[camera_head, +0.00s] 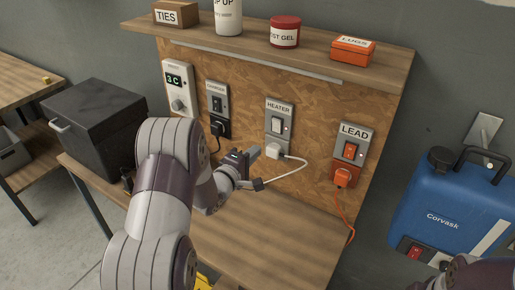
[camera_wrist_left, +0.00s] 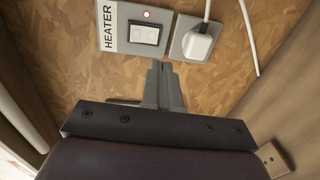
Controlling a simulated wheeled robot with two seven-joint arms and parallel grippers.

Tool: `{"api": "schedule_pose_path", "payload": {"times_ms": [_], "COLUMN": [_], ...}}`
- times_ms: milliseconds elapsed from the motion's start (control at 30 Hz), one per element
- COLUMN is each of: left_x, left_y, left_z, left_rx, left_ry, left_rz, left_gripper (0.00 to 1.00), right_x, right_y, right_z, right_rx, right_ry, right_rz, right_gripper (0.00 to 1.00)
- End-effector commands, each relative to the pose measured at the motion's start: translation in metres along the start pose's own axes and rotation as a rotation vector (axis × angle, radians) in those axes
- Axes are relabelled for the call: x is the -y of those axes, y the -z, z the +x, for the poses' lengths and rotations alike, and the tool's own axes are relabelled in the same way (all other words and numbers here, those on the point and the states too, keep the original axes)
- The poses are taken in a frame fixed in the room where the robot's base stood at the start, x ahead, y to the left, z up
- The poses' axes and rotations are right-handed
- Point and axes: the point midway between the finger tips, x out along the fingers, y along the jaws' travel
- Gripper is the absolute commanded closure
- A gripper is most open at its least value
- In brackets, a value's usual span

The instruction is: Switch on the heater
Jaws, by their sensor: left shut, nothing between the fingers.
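The heater switch (camera_head: 277,125) is a white rocker on a grey plate labelled HEATER, on the upright wooden board. In the left wrist view the rocker (camera_wrist_left: 145,34) has a dark frame, and a small round light beside it shows reddish with a pale centre. A white plug (camera_head: 273,150) with a white cord sits in the socket below the switch; it also shows in the wrist view (camera_wrist_left: 198,42). My left gripper (camera_head: 251,154) is shut and empty, left of and below the switch; its fingertips (camera_wrist_left: 160,66) appear apart from it. My right gripper is not visible.
Other switches share the board: a charger switch (camera_head: 217,104) and an orange lead switch (camera_head: 350,151). A dial unit (camera_head: 178,90) is at the left. A shelf (camera_head: 330,55) holding containers overhangs them. A blue machine (camera_head: 450,210) stands at right, a black box (camera_head: 93,125) at left.

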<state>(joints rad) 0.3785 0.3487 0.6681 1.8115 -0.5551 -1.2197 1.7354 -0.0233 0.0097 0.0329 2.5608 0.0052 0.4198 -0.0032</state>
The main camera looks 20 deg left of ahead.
Motion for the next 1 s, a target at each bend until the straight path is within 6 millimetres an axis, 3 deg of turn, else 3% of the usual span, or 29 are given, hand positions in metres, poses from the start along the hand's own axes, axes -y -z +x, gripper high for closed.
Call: {"api": "schedule_pose_path", "payload": {"times_ms": [200,333,900,1000], "left_x": [0.011,0.013,0.012,0.016], "left_y": [0.001,0.000,0.000,0.000], "left_z": [-0.040,-0.054,-0.058,-0.058], "left_rx": [-0.002,-0.001,0.001,-0.001], "left_ry": [-0.001,0.000,-0.001,0.019], "left_rz": [0.000,0.000,0.001,0.070], "left_gripper": [1.00,1.00,1.00,1.00], "right_x": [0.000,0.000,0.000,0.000], "right_y": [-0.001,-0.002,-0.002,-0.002], "right_z": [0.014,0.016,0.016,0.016], "right_rx": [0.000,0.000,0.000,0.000], "right_ry": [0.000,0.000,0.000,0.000], "right_rz": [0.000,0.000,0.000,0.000], "right_gripper": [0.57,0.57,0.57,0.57]}}
